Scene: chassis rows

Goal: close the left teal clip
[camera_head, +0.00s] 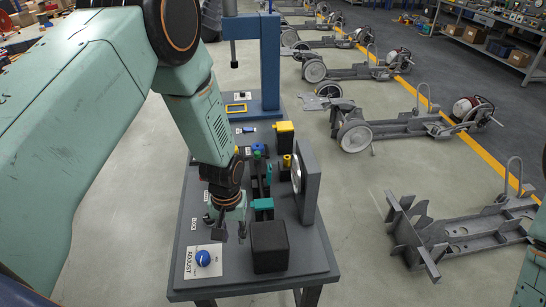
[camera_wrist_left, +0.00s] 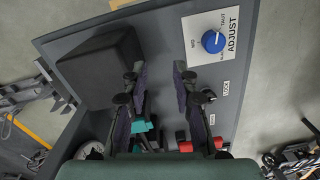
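A teal clip (camera_head: 262,204) sits on the grey workbench beside the black cube, in the head view. In the left wrist view a teal part (camera_wrist_left: 142,126) shows partly behind my finger. I cannot tell whether it is open or closed, or whether it is the left clip. My left gripper (camera_head: 233,233) points down over the bench, left of the teal clip and apart from it. In the left wrist view its two fingers (camera_wrist_left: 158,74) are spread, with nothing between the tips. My right gripper is not in view.
A black cube (camera_head: 269,247) stands at the bench's near end, with a blue knob (camera_head: 203,258) on the ADJUST plate to its left. A round-faced upright panel (camera_head: 308,183) and a yellow block (camera_head: 285,128) stand along the right. Red parts (camera_wrist_left: 182,138) show in the wrist view.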

